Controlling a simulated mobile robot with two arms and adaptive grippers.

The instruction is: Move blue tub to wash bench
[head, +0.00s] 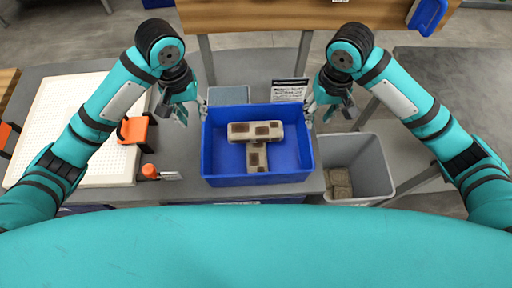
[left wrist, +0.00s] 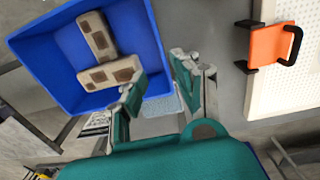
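The blue tub (head: 210,165) sits on the grey bench top in the middle of the head view. Two beige blocks with brown patches (head: 255,132) lie in it, one across the other. My left gripper (head: 192,113) is at the tub's left wall, fingers apart. In the left wrist view the tub (left wrist: 60,30) is at upper left, and the left gripper (left wrist: 158,75) has one finger over the tub's wall side and the other outside it. My right gripper (head: 322,112) is at the tub's right wall with fingers apart. Whether either touches the wall is unclear.
A grey bin (head: 375,170) with brownish pieces stands right of the tub. A white perforated board (head: 65,120) with an orange clamp-like part (head: 135,131) lies left. A blue-grey tray (head: 228,95) and a printed sign (head: 289,89) are behind the tub. A wooden-topped table (head: 270,15) stands further back.

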